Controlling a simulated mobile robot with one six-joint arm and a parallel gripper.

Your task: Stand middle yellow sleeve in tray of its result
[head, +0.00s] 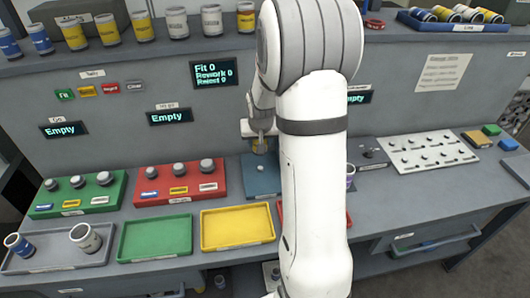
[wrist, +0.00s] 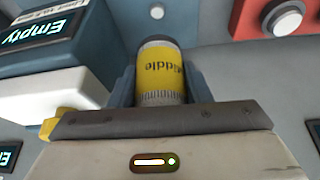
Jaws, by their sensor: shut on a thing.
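My gripper (wrist: 160,85) is shut on the yellow sleeve (wrist: 162,72), marked "Middle", which stands out between the fingers in the wrist view. In the head view the sleeve (head: 260,147) shows small beside my arm, above the blue block (head: 262,182); I cannot tell whether it touches the block. A green tray (head: 122,257) and a yellow tray (head: 205,246) lie empty at the bench front. A red tray (head: 281,212) is mostly hidden behind my arm. The tally screen (head: 213,73) reads Fit 0 and Rework 0; its last line is hard to read.
Green (head: 35,211) and red (head: 139,199) gauge blocks with knobs stand behind the trays. A grey tray (head: 52,264) at left holds two sleeves. More sleeves stand on the upper shelf (head: 110,53). A white pegboard (head: 407,159) lies at right.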

